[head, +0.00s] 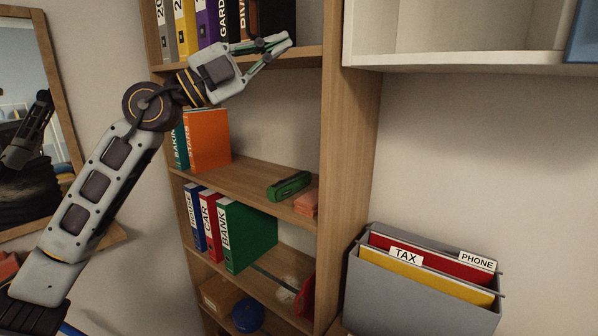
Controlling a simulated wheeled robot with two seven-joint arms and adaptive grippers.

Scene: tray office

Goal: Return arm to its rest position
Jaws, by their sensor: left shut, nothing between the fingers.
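My left arm comes in from the lower left and reaches up toward the bookcase. My left gripper (277,47) is shut and empty, at the height of the upper shelf (300,58), in front of a dark upright item (276,18). I cannot tell whether it touches the shelf or the item. My right gripper does not show.
The wooden bookcase (347,150) holds several binders, including an orange one (210,139) and a green BANK one (249,234). A green stapler-like object (289,186) lies on the middle shelf. A grey file box (400,302) with folders stands at right. A mirror (62,120) hangs at left.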

